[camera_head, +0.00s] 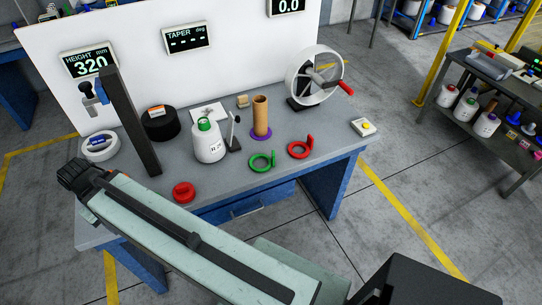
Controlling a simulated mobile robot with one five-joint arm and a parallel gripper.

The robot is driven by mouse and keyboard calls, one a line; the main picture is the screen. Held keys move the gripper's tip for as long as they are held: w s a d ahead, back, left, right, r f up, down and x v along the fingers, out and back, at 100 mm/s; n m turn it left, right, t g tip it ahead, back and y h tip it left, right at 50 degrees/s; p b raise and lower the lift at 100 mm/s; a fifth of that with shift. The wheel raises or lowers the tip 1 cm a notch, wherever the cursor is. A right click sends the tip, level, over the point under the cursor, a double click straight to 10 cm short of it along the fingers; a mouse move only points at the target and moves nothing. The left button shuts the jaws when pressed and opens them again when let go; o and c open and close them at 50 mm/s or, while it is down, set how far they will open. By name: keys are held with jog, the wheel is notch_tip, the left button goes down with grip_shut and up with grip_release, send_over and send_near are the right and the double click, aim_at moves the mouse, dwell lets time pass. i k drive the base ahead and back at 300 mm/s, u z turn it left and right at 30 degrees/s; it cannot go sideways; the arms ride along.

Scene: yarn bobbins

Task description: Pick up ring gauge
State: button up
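Two ring-shaped gauges with upright tabs lie on the grey bench (335,150): a green ring gauge (262,162) and, to its right, a red ring gauge (300,149). They lie apart, near the front right of the bench. I cannot tell which one the task means. My pale arm link crosses the lower left foreground, over the front of the bench. My gripper's fingers do not show, and I see no contact with either gauge.
A brown tube (261,117) on a purple ring stands behind the gauges. A white bobbin (208,142) stands left of them. A dark post (130,122) rises at left. A wheel with a crank (314,76) stands at the back right. A button box (363,127) sits at right.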

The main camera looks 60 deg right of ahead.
aim_at(310, 141)
jog(key=z, duration=2.3)
